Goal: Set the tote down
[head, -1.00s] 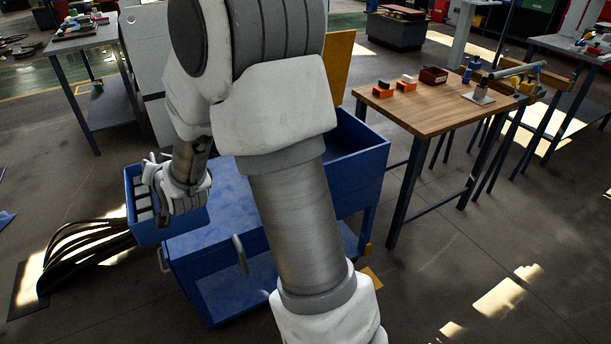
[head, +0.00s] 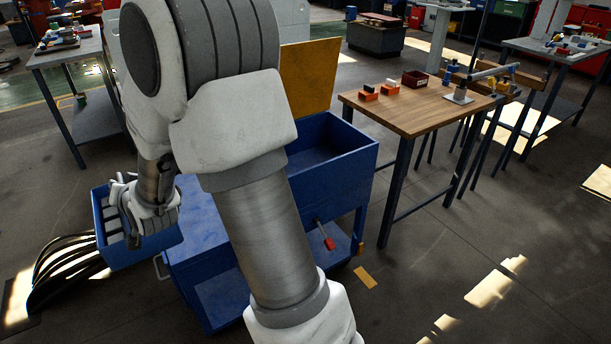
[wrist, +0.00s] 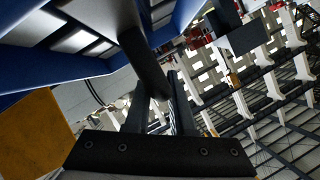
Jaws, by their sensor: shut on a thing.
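The tote (head: 140,250) is a small open blue bin at the left in the head view, in front of the cart's left side. It appears held up in the air, roughly level. My gripper (head: 128,212) is at the tote, and my wrist partly covers its inside. In the wrist view my gripper (wrist: 160,105) has its fingers on a dark bar, which looks like the tote's handle. The tote's blue wall (wrist: 90,62) fills the upper left there. Its underside and what lies below it are hidden in the head view.
A blue cart (head: 345,185) with an open upper bin and lower shelf stands behind my arm. A wooden-topped table (head: 420,112) holding small parts is to its right. Black curved bars (head: 60,265) lie on the floor at left. A grey table (head: 65,52) stands far left.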

